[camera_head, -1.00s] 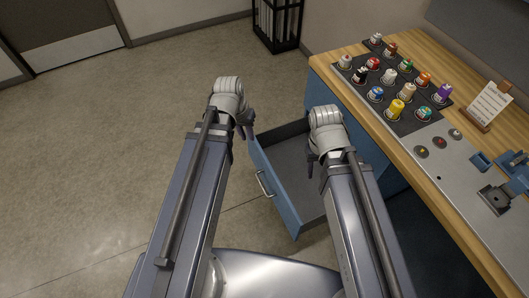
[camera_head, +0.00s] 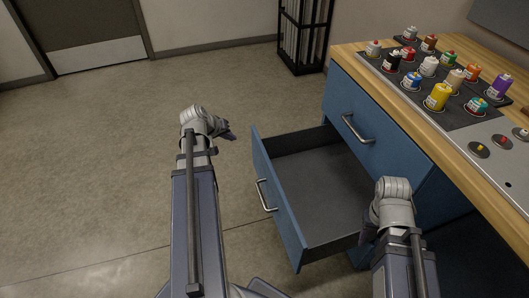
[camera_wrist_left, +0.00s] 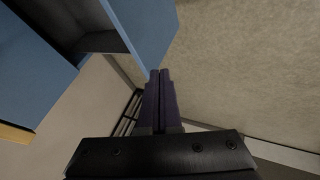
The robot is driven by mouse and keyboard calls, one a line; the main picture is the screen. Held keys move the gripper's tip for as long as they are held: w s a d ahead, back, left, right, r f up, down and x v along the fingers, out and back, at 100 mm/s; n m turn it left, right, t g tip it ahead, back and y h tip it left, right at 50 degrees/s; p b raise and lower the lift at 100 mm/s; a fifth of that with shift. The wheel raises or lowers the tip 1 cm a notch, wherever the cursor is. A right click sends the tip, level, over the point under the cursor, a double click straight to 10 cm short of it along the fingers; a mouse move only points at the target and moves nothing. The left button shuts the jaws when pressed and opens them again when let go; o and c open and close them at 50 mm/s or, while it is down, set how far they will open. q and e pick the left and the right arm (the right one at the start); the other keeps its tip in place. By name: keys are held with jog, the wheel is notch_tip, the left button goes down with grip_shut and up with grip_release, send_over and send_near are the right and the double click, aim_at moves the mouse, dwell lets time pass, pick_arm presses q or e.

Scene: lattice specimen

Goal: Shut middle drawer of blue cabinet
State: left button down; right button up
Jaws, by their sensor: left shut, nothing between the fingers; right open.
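The blue cabinet (camera_head: 398,165) stands under the worktop on the right. Its open drawer (camera_head: 318,185) sits below a closed upper drawer with a handle and is pulled far out to the left. The drawer's blue front panel (camera_head: 275,200) carries a metal handle (camera_head: 264,194); the inside looks empty. In the left wrist view the front panel (camera_wrist_left: 148,28) is just beyond the fingertips. My left gripper (camera_head: 230,132) is shut and empty, left of the panel's far end; its fingers show in the wrist view (camera_wrist_left: 160,73). My right gripper (camera_head: 368,236) is open near the drawer's near right side, partly hidden.
The wooden worktop (camera_head: 345,52) holds a dark mat with several small coloured bottles. A black rack (camera_head: 304,35) stands at the back by the wall. The floor left of the drawer is clear.

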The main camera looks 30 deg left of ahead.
pick_arm(q)
jog(key=shift+a+f, duration=0.3)
jog(key=shift+f, duration=0.05)
pick_arm(e)
jog(key=shift+d+f, duration=0.3)
jog(key=shift+f, duration=0.15)
pick_arm(q)
jog(key=b, duration=0.8)
send_near(256, 143)
notch_tip(256, 143, down, 4)
jog(key=a, duration=0.3)
jog(key=shift+w+d, duration=1.35)
jog(key=shift+d, duration=0.15)
pick_arm(e)
notch_tip(256, 143, down, 8)
pick_arm(q)
jog(key=shift+w+d, duration=0.1)
pick_arm(e)
jog(key=shift+w, duration=0.1)
pick_arm(q)
jog(key=w+d, duration=2.1)
jog(key=w, duration=0.4)
jog(key=shift+d, duration=0.3)
pick_arm(e)
jog(key=shift+r, duration=0.1)
pick_arm(q)
jog(key=shift+w+d, duration=0.1)
